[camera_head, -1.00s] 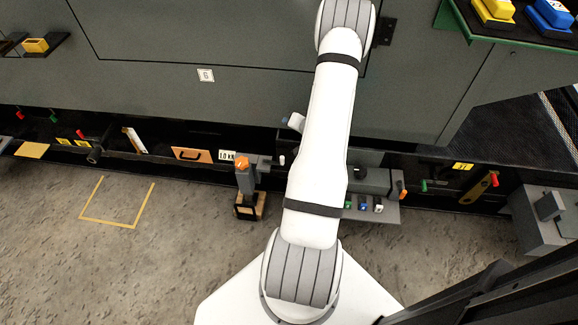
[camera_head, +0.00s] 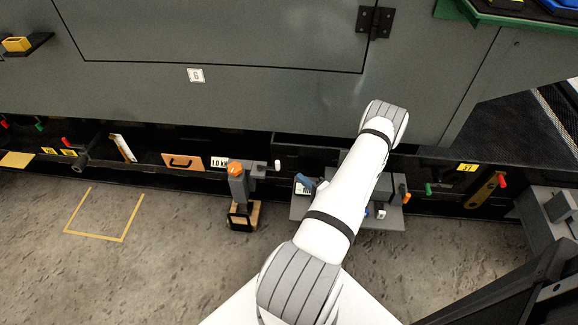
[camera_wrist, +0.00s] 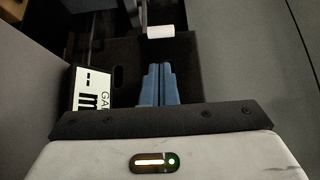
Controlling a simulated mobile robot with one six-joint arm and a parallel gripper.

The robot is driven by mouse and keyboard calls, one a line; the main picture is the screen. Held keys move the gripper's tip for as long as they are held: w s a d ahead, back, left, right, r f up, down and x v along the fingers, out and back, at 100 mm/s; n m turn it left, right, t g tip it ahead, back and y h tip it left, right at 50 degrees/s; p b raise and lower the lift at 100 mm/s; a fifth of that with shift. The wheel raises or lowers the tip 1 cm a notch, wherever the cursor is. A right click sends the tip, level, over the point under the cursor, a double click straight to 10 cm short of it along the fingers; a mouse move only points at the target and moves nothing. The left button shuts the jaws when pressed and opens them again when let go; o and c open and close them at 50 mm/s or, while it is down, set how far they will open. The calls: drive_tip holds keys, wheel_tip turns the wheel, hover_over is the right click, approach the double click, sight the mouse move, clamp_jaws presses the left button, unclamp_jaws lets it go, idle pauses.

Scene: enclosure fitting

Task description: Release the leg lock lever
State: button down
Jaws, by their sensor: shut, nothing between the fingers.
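A grey leg (camera_head: 240,188) with an orange knob (camera_head: 236,168) on top stands on a wooden block (camera_head: 254,215) in the head view. A small arm with a white tip (camera_head: 277,165) lies to its right; I cannot tell for sure that this is the lock lever. A white cylinder (camera_wrist: 160,31), perhaps the same tip, shows ahead of the fingers in the wrist view. My gripper (camera_head: 301,179) is right of the leg and apart from it. Its blue fingers (camera_wrist: 158,85) are together and empty in the wrist view.
A plate with black print (camera_wrist: 91,88) is left of the fingers. A grey shelf (camera_head: 385,218) with small switches is partly behind my arm. The dark grey enclosure wall (camera_head: 250,105) rises above. Open floor (camera_head: 180,255) lies in front, with a yellow taped outline (camera_head: 95,236).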

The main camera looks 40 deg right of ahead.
drive_tip(key=w+b, duration=0.1)
drive_tip(key=w, duration=0.4)
drive_tip(key=w+b, duration=0.1)
drive_tip(key=w, duration=0.4)
drive_tip(key=shift+a+b, duration=0.2)
drive_tip(key=shift+b, duration=0.1)
